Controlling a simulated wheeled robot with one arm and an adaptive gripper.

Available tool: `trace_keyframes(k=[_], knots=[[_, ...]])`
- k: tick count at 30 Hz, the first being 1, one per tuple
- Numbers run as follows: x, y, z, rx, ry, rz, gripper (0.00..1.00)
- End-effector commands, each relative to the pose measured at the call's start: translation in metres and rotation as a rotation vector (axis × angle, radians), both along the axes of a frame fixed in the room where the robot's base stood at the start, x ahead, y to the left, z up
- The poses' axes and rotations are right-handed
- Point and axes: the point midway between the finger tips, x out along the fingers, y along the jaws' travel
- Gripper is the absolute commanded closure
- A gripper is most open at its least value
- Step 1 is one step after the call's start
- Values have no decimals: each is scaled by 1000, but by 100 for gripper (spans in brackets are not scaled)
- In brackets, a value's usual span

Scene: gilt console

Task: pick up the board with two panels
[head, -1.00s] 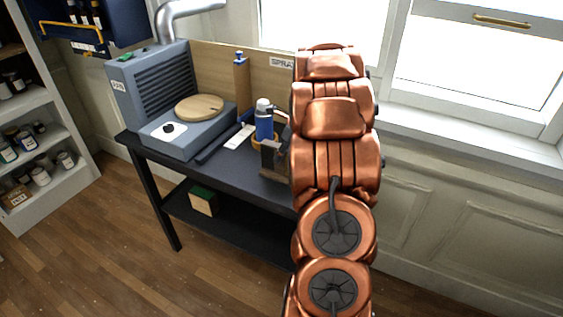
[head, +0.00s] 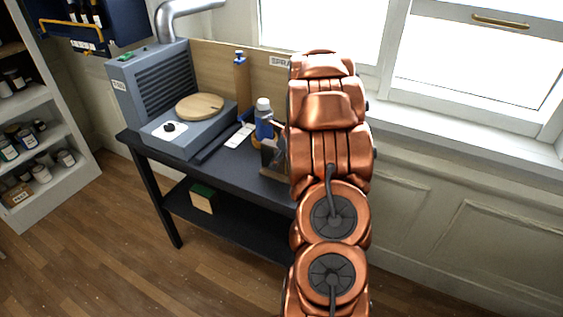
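A small flat white piece (head: 239,136) lies on the dark bench top, between a long dark bar and the spray bottle. It may be the board with two panels, but it is too small for me to make out panels. A dark upright piece on a brownish base (head: 272,172) stands at the left edge of my copper arm and is partly covered by it. I cannot tell what it is. My gripper is hidden behind my arm, so its fingers and anything in them do not show.
A grey-blue spray booth (head: 158,95) with a round wooden turntable (head: 200,106) fills the bench's left. A blue bottle with a white cap (head: 264,120) and a blue-topped wooden post (head: 241,75) stand near the back. A green-topped block (head: 202,198) sits on the lower shelf.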

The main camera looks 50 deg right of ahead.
Motion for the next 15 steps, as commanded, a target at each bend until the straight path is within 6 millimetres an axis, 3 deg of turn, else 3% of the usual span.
trace_keyframes(k=[2,15], knots=[[0,0,0,0,0,0,47],[0,0,0,1,0,0,93]])
